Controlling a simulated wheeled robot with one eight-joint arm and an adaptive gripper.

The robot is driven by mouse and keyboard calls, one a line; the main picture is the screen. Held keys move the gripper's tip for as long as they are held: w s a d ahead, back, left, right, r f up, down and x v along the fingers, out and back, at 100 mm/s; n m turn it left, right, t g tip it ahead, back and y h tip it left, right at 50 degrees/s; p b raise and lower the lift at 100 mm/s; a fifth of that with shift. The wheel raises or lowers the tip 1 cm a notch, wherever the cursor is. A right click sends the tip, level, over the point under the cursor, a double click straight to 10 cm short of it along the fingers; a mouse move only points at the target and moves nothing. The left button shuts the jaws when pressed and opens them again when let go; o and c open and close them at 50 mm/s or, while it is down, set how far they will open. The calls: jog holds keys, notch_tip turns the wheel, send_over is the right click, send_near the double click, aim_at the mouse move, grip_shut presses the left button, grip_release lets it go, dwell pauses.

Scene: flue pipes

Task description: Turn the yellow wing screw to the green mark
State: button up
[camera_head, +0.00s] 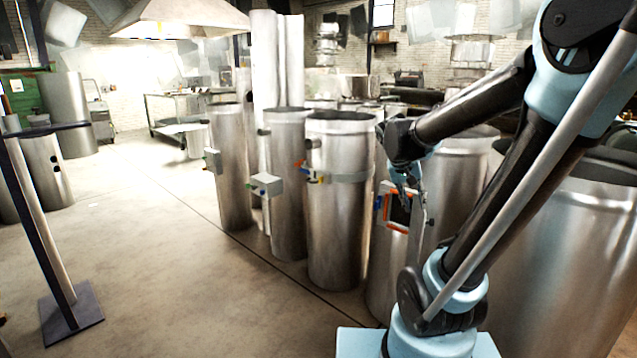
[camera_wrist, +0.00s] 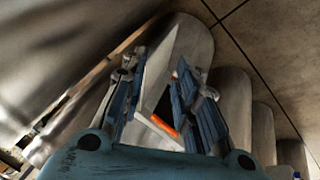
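My gripper (camera_head: 407,188) is to the right of that pipe, in front of a nearer pipe with an orange-edged dark opening (camera_head: 399,208). In the wrist view my gripper (camera_wrist: 158,78) has its blue fingers spread apart, with the opening's orange strip (camera_wrist: 163,126) between them. No yellow screw shows there.
Several upright steel pipes stand in a row. A grey box (camera_head: 265,184) is fixed to one, with another small box (camera_head: 212,160) farther left. A dark-footed stand (camera_head: 72,312) is at the left. The floor (camera_head: 190,270) between is clear.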

jog(key=w+a+m+t+h, duration=0.1)
jog(key=w+a+h, duration=0.1)
jog(key=w+a, duration=0.5)
jog(key=w+a+r+m+t+h, duration=0.15)
jog(key=w+a, duration=0.25)
jog(key=w, duration=0.8)
jog(key=w+a+f+t+h, duration=0.1)
jog(key=w+a+t, duration=0.1)
jog(key=w+a, duration=0.5)
jog(key=w+a+f+m+t+h, duration=0.25)
jog(key=w+a+f, duration=0.25)
jog(key=w+a, duration=0.55)
jog(key=t, duration=0.4)
send_near(321, 180)
jog(key=r+x, duration=0.1)
jog(key=x, duration=0.7)
jog(key=shift+w+m, duration=0.4)
jog(key=shift+w, duration=0.05)
grip_shut()
